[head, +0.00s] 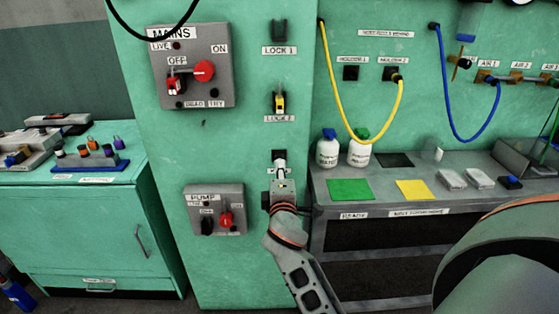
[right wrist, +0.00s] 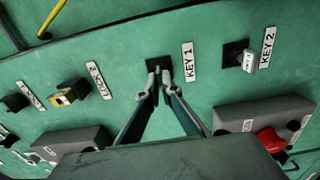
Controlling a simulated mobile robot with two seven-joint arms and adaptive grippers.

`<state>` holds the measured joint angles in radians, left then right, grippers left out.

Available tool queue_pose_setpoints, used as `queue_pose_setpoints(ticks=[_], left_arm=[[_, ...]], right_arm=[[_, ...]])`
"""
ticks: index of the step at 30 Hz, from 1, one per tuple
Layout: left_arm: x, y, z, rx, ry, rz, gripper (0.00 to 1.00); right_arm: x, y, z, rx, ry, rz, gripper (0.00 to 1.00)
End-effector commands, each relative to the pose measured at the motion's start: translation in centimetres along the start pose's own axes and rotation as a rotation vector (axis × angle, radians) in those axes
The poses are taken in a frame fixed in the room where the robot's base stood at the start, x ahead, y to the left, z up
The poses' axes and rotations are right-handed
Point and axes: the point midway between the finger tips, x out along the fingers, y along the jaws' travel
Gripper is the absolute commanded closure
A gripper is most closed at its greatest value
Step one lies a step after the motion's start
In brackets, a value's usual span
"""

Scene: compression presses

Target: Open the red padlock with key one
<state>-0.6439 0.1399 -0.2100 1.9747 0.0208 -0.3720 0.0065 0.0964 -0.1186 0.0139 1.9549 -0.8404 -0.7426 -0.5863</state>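A red padlock (head: 172,85) hangs at the OFF side of the MAINS switch box in the head view. My right gripper (head: 281,168) is at the dark KEY 1 holder on the green panel. In the right wrist view its fingertips (right wrist: 158,86) are close together right at the KEY 1 holder (right wrist: 158,64), beside the KEY 1 label. Key one itself cannot be made out; the fingertips cover that spot, and whether they grip it is unclear. A second key (right wrist: 248,61) hangs on the KEY 2 holder. My left gripper is not in view.
A yellow padlock (head: 279,101) hangs at LOCK 2; the LOCK 1 hook (head: 279,31) is empty. The PUMP box (head: 215,209) sits low, left of my right gripper. A grey bench (head: 325,205) with bottles and coloured mats stands to the right. The panel between MAINS and PUMP is clear.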

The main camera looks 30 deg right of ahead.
Motion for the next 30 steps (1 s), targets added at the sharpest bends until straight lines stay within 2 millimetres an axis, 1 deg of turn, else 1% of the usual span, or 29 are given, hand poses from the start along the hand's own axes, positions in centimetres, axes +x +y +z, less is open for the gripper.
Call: queue_pose_setpoints(ticks=[11, 30], left_arm=[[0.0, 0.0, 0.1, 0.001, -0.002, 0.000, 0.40], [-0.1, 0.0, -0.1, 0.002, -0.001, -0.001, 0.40]], right_arm=[[-0.2, 0.0, 0.0, 0.000, 0.000, 0.000, 1.00], [-1.6, 0.0, 0.0, 0.000, 0.001, -0.001, 1.00]])
